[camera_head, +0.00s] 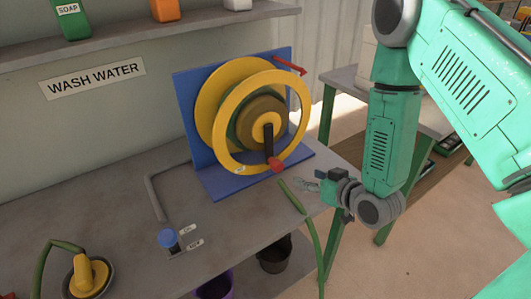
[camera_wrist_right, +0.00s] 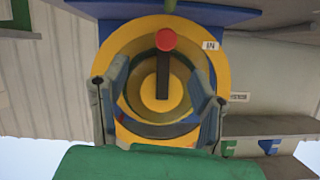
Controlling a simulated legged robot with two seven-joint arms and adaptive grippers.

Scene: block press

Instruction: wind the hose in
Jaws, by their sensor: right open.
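The hose reel (camera_head: 240,88) has yellow rims and a dark drum with some green on it. It stands on a blue bracket (camera_head: 188,115). Its black crank arm (camera_head: 268,140) points down and ends in a red knob (camera_head: 276,164). The green hose (camera_head: 312,230) hangs over the table's front edge. My right gripper (camera_head: 306,184) is open and empty, to the right of the knob and apart from it. In the right wrist view its fingers (camera_wrist_right: 158,100) are spread, with the reel beyond and the red knob (camera_wrist_right: 166,40) above them. My left gripper is out of view.
A blue-capped valve (camera_head: 168,238) with small labels and a grey pipe (camera_head: 152,188) are on the table (camera_head: 110,220). A yellow fitting (camera_head: 90,274) with green hose is at lower left. A red lever (camera_head: 289,65) tops the bracket. Buckets (camera_head: 274,256) stand below.

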